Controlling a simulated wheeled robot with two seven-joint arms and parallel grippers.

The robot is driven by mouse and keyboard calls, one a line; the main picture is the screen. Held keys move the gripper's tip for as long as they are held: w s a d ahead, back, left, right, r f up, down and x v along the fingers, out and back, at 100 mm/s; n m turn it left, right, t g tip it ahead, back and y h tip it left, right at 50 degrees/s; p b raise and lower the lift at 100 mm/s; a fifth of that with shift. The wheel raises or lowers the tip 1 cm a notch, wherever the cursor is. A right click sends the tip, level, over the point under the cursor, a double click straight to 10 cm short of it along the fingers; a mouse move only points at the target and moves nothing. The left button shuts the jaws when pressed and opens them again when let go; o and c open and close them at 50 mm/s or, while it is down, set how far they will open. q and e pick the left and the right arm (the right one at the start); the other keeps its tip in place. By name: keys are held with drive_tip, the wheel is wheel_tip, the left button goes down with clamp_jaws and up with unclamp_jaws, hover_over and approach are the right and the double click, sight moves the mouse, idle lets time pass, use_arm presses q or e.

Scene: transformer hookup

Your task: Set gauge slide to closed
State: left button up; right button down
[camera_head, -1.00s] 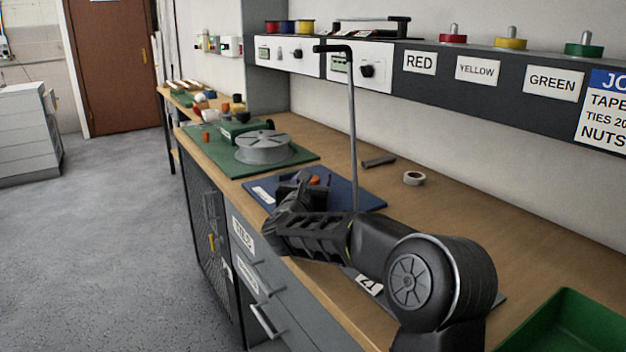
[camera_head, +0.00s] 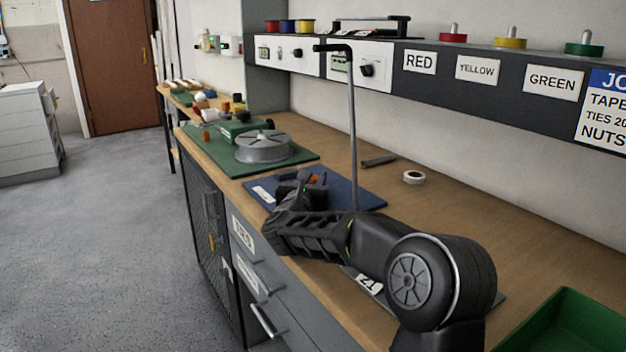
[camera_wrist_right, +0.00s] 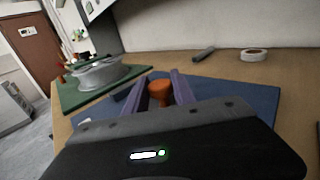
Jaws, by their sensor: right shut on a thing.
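An orange knob-like piece (camera_wrist_right: 159,92) stands over the blue mat (camera_wrist_right: 235,100) on the workbench, and I take it to be the gauge slide's handle. In the right wrist view it sits between the two fingers of my right gripper (camera_wrist_right: 157,86), which is shut on it. The gauge's body and the slide's position are hidden by the gripper. My left gripper is not in view.
A grey reel (camera_head: 263,147) sits on a green mat (camera_head: 300,158) beyond the blue mat. A bent grey post (camera_head: 353,130) rises close behind my right arm. A tape roll (camera_head: 413,177) and short dark bar (camera_head: 379,160) lie right. A green bin (camera_head: 570,325) stands at front right.

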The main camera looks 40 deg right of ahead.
idle(0.9)
drive_tip(key=shift+w+f, duration=0.1)
drive_tip(key=shift+w, duration=0.2)
drive_tip(key=w, duration=0.4)
drive_tip(key=w+b, duration=0.1)
drive_tip(key=w, duration=0.1)
drive_tip(key=shift+d, duration=0.35)
drive_tip(key=shift+r, duration=0.25)
drive_tip(key=c, duration=1.5)
unclamp_jaws()
drive_tip(key=shift+o, duration=0.9)
drive_tip(key=shift+w+f, duration=0.1)
drive_tip(key=shift+o, duration=1.1)
